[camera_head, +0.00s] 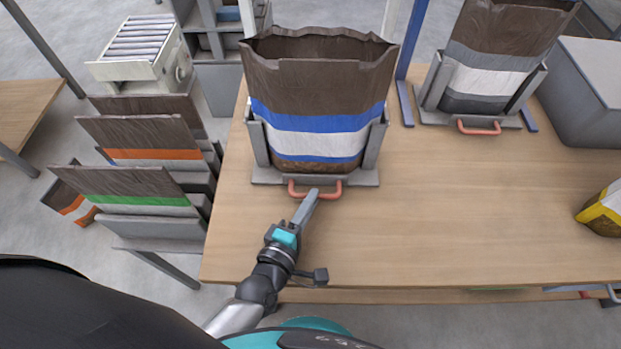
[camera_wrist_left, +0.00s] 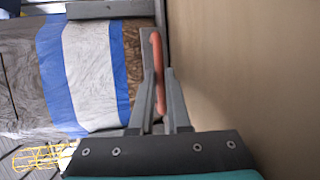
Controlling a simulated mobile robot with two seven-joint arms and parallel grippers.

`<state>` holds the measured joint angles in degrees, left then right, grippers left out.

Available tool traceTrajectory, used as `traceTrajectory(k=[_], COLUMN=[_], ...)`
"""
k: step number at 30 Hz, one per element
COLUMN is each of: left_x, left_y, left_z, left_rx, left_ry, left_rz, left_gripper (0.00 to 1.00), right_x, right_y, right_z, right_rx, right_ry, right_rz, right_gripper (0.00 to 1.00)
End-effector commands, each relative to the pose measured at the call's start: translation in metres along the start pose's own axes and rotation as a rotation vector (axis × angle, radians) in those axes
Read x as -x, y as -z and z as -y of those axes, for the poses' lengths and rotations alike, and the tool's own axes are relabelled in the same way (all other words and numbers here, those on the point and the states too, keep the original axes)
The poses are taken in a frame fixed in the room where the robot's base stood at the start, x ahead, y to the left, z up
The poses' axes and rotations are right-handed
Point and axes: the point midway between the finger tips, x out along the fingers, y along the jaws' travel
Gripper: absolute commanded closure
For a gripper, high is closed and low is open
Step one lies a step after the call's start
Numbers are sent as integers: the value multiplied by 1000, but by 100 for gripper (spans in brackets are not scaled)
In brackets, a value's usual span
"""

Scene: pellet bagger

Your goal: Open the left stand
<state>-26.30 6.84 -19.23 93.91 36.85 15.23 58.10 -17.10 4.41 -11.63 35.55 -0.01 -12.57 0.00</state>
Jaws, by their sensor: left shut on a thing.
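The left stand (camera_head: 260,177) is a grey holder on the wooden table, with side plates and a red handle (camera_head: 315,190) at its front. A brown bag with blue and white bands (camera_head: 315,100) stands upright in it, its top open. My left gripper (camera_head: 311,196) is at the handle; in the left wrist view its two fingers (camera_wrist_left: 160,85) are closed around the red handle (camera_wrist_left: 158,65). The bag (camera_wrist_left: 90,65) and the stand's grey plate (camera_wrist_left: 110,9) also show there. My right gripper is not in view.
A second stand (camera_head: 430,115) with a grey and white bag (camera_head: 490,60) is at the back right. A grey box (camera_head: 590,85) and a yellow bag (camera_head: 603,210) are at the right. A rack of bags (camera_head: 150,225) stands left of the table (camera_head: 450,220). The table's middle is clear.

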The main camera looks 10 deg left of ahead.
Motion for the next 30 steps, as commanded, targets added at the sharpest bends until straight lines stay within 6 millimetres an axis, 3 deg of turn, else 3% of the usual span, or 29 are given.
traceTrajectory(k=[9,24,25,27,30], left_x=[24,26,26,26,26], left_y=[-10,-11,-11,-11,-11], left_z=[6,6,6,6,6], left_rx=[-2,-2,-2,-1,-1], left_ry=[1,0,0,0,0], left_rz=[0,0,0,0,0], left_gripper=[100,100,82,74,73], right_x=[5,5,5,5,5], right_y=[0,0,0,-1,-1], right_z=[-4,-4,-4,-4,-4], right_rx=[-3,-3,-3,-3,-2], right_ry=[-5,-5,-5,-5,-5], right_rz=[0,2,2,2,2], right_gripper=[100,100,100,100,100])
